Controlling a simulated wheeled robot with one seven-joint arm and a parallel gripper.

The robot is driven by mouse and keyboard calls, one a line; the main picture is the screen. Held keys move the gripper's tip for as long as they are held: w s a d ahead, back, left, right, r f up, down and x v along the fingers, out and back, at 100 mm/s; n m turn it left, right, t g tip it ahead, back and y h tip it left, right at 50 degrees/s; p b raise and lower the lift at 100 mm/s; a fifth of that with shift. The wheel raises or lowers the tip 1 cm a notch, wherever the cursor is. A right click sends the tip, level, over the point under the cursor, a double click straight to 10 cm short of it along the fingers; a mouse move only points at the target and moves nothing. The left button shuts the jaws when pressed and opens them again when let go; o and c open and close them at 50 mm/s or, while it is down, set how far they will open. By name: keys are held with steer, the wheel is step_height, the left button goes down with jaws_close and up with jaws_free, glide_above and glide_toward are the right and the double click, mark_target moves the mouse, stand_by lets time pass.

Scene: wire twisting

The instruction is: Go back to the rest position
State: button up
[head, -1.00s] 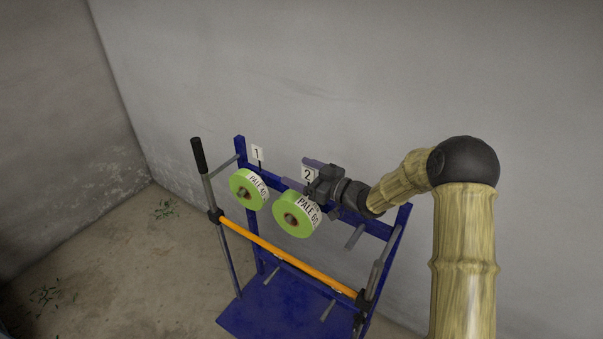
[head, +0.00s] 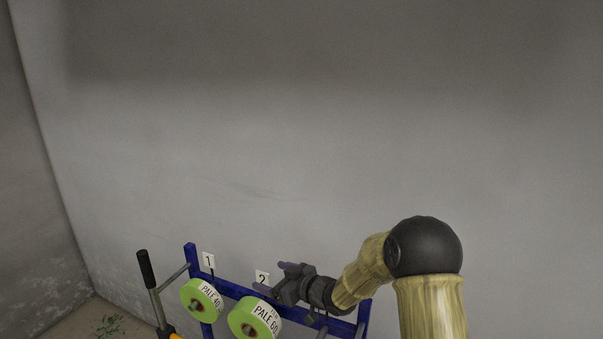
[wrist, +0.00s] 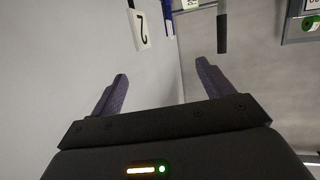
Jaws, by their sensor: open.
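My gripper (head: 272,276) is open and empty in the head view, at the upper bar of the blue rack (head: 230,290), just above and right of the spool at tag 2. The wrist view shows its two purple-grey fingers (wrist: 160,82) spread wide with nothing between them. My arm reaches in from the right. A green spool labelled PALE 60 (head: 248,318) hangs below the gripper. A green spool labelled PALE 40 (head: 200,300) hangs to its left. The lower rack is cut off by the frame's edge.
Number tag 1 (head: 208,261) and tag 2 (head: 262,277) stand on the rack; tag 2 is close to the fingers. A lever with a black grip (head: 146,268) rises at the rack's left. A grey wall (head: 300,150) stands behind; the space above the rack is clear.

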steer(key=s+d+r+m+g+h+p, duration=0.1)
steer(key=s+d+m+h, duration=0.3)
steer(key=d, duration=0.5)
steer(key=s+d+m+h+p, duration=0.1)
steer(key=s+d+m+h, duration=0.1)
steer(key=s+d+h, duration=0.55)
steer(key=s+d+m+g, duration=0.2)
steer(key=s+d, duration=0.1)
steer(key=s, duration=0.5)
steer(key=s+d+m+g, duration=0.3)
steer(key=s+d, duration=0.1)
steer(key=s, duration=0.5)
steer(key=shift+s+r+g+h+p, duration=0.25)
steer(key=shift+r+g+h+p, duration=0.05)
steer(key=shift+h, duration=0.05)
steer(key=shift+d, duration=0.1)
